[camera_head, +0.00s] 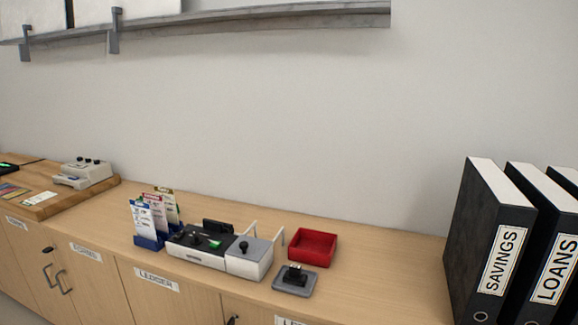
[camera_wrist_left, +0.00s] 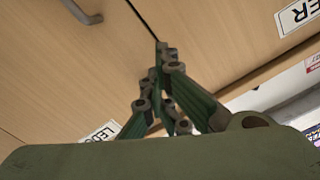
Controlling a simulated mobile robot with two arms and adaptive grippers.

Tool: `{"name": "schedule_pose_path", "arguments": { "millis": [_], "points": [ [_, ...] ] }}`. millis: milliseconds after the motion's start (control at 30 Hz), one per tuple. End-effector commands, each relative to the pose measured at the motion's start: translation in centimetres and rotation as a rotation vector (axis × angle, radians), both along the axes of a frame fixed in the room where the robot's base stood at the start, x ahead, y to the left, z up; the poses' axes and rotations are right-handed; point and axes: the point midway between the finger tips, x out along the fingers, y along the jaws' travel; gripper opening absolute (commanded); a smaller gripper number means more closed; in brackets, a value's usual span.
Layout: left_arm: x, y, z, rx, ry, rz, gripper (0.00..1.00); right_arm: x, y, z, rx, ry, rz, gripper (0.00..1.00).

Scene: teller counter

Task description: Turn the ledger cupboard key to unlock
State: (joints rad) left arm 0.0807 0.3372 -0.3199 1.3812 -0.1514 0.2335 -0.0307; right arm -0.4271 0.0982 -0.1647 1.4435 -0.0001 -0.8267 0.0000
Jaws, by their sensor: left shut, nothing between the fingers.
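The ledger cupboard shows in the head view by its LEDGER label (camera_head: 157,280) on a light wood door below the counter. A small dark key or lock piece (camera_head: 232,320) shows at the bottom edge, near the seam right of that door. In the left wrist view my left gripper (camera_wrist_left: 164,52) is shut and empty, its fingertips close to the seam between two wood doors (camera_wrist_left: 60,70). I cannot tell whether they touch anything. No key is clear in that view; the fingers may hide it. My right gripper is in neither view.
A door handle (camera_wrist_left: 82,12) and a partly cut label (camera_wrist_left: 299,15) show near my left gripper. On the counter stand a grey-white device (camera_head: 250,258), a red tray (camera_head: 312,247), a card holder (camera_head: 150,240) and black binders (camera_head: 490,240).

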Motion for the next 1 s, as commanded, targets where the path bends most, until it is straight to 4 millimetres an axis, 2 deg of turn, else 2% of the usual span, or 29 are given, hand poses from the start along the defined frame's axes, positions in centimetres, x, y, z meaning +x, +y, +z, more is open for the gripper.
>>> {"name": "schedule_pose_path", "arguments": {
  "millis": [433,700,800,1000],
  "points": [
    [0.1,0.3,-0.2,0.001,-0.001,0.000,0.00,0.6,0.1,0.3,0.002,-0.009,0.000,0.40],
    [0.0,0.8,-0.4,0.001,0.002,0.001,0.00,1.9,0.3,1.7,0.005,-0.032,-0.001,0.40],
    [-0.6,1.0,-0.3,0.000,0.001,0.000,0.00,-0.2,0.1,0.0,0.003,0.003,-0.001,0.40],
    [-2.1,1.5,-0.4,0.001,0.002,0.000,0.00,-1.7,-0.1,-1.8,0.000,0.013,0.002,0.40]
  ]
}}
